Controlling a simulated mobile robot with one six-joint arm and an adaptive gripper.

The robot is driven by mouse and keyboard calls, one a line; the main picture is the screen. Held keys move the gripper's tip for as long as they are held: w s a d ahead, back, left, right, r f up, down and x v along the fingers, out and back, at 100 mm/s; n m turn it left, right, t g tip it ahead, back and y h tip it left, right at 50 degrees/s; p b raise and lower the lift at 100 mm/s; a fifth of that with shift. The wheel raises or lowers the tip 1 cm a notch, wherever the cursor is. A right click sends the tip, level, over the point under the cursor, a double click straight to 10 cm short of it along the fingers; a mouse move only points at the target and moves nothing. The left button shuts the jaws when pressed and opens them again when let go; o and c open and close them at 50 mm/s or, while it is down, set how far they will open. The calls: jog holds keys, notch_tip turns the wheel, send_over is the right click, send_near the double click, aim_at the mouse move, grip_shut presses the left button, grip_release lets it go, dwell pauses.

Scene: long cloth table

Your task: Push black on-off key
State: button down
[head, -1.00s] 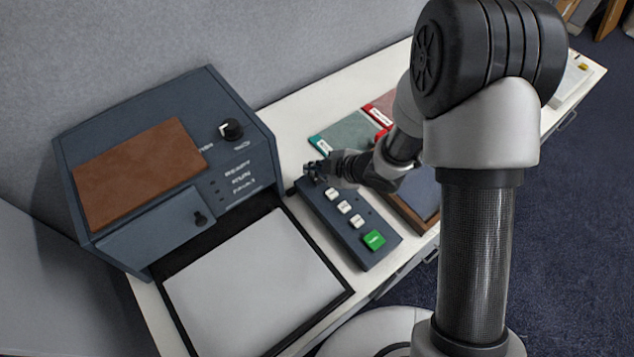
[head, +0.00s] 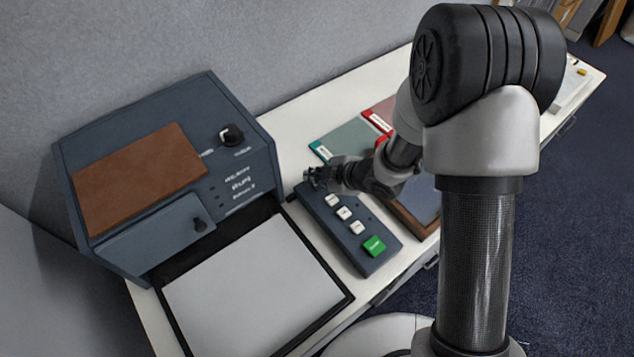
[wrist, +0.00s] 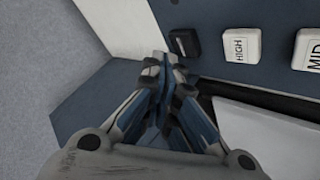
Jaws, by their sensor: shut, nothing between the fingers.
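The dark grey control panel (head: 330,228) lies on the table with a row of keys. In the wrist view the black key (wrist: 184,42) sits at the left end of the row, beside the white HIGH key (wrist: 241,45). My gripper (wrist: 166,64) is shut and empty, its fingertips just below and left of the black key in the picture. I cannot tell whether they touch it. In the head view my gripper (head: 313,179) is over the panel's far end and hides the black key.
Other keys are the white MID key (wrist: 309,48) and a green key (head: 374,246). A dark machine (head: 235,155) with a black knob (head: 231,136) stands left of the panel, a pale sheet (head: 255,285) before it. Green and red folders (head: 350,137) lie behind my gripper.

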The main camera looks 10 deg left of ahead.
aim_at(316, 186)
dwell(0.4)
jog(key=shift+f+b, duration=0.45)
jog(key=shift+f+b, duration=0.35)
jog(key=shift+f, duration=0.05)
dwell(0.5)
jog(key=shift+r, duration=0.1)
jog(key=shift+r+p, duration=0.7)
jog(key=shift+r, duration=0.05)
jog(key=shift+r, duration=0.1)
notch_tip(316, 186, up, 6)
jog(key=p, duration=0.5)
